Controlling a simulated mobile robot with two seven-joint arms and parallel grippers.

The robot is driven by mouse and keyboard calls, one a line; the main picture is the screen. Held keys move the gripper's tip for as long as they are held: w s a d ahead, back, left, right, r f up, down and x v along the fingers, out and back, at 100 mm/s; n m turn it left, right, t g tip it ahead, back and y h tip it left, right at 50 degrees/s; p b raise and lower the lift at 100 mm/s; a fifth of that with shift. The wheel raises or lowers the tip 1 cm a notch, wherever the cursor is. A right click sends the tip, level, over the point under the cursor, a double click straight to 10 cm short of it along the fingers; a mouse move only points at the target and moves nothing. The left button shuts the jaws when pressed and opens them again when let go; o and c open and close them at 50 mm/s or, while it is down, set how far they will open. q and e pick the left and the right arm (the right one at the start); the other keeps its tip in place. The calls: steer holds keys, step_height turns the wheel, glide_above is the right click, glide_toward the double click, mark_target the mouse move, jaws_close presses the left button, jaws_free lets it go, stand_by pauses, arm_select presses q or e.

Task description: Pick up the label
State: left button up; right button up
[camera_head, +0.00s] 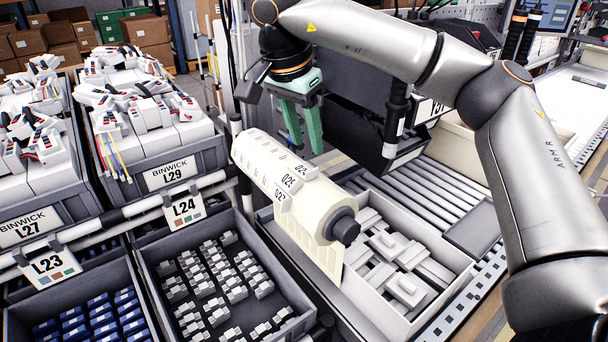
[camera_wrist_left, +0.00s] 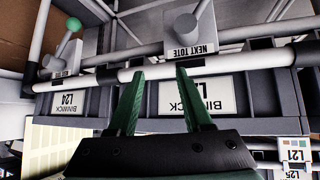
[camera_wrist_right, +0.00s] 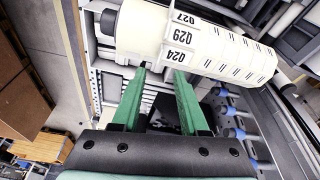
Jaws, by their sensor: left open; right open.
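A cream label roll (camera_head: 262,160) on a dark spindle lies tilted in the middle of the head view, with a strip hanging from it. Several printed labels stand on it; 029 (camera_head: 290,181) and 027 (camera_head: 281,196) are readable. The roll also shows at the top of the right wrist view (camera_wrist_right: 136,22), with labels 027, 029 and 024 (camera_wrist_right: 187,59). My right gripper (camera_head: 307,150) is open and empty beside the roll's far side; its fingertips (camera_wrist_right: 160,73) appear just below label 024. Contact cannot be told. My left gripper (camera_wrist_left: 160,73) is open and empty, facing a rail and bins; the head view does not show it.
Bins L29 (camera_head: 171,174) and L27 (camera_head: 29,225) hold white devices. A grey tray (camera_head: 450,262) of white parts lies right of the roll. A NEXT TOTE sign (camera_wrist_left: 195,45) hangs near my left gripper.

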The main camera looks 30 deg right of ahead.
mark_target(316, 177)
steer(key=shift+x, duration=3.4)
steer(key=shift+s+d, duration=0.1)
steer(key=shift+s, duration=0.05)
steer(key=shift+c, duration=0.4)
jaws_close()
